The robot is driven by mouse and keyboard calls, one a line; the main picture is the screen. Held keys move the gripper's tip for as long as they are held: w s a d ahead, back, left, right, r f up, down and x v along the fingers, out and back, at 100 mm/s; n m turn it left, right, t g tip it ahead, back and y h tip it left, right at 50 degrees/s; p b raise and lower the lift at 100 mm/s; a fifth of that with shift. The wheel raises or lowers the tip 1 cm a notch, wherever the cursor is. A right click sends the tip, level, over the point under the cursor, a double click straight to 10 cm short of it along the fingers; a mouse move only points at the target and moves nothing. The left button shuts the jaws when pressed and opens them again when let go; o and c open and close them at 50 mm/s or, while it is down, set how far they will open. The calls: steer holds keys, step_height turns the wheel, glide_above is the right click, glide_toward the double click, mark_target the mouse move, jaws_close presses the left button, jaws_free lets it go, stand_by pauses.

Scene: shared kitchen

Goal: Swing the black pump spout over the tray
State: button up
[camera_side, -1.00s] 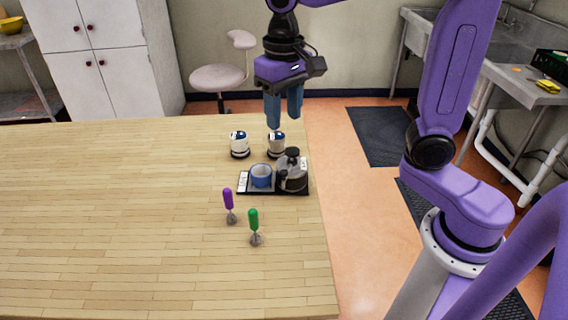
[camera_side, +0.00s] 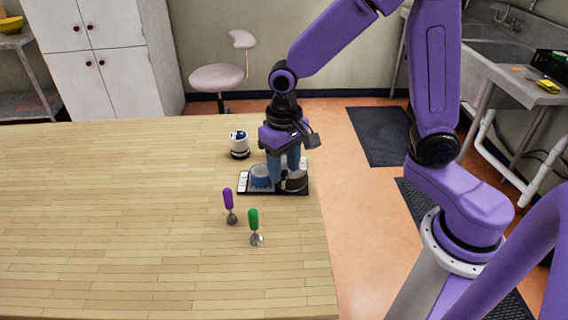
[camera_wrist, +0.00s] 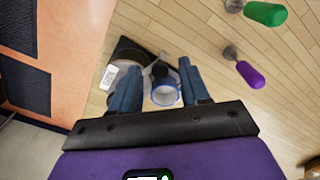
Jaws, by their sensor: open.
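The dark tray (camera_side: 249,190) lies near the table's right edge. A blue mug (camera_side: 259,178) stands on its left part. The squat grey pump bottle (camera_side: 298,184) stands on its right part; my gripper covers its black pump head in the side view. My gripper (camera_side: 284,180) points down over the tray, fingers apart. In the wrist view, a small black part (camera_wrist: 160,69), seemingly the pump top, shows between the blue fingers, just above the blue mug (camera_wrist: 165,94). I cannot tell whether a finger touches it. The spout's direction is unclear.
A white and dark-blue canister (camera_side: 239,145) stands behind the tray. A purple-handled tool (camera_side: 228,200) and a green-handled tool (camera_side: 254,222) stand in front. The table's left side is clear; its right edge is close to the tray.

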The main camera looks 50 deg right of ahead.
jaws_close()
steer(key=w+m, duration=0.2)
steer(key=m, duration=0.1)
steer(key=w+m, duration=0.2)
steer(key=m, duration=0.2)
steer(key=w+m, duration=0.2)
steer(key=m, duration=0.2)
steer(key=shift+w+d, duration=0.15)
steer(key=shift+w, duration=0.2)
steer(key=shift+w+d+m, duration=0.4)
steer(key=shift+w+m, duration=0.05)
steer(key=shift+m, duration=0.6)
steer(key=shift+w+d+m, duration=0.35)
steer(key=shift+w+m, duration=0.05)
steer(key=shift+m, duration=0.65)
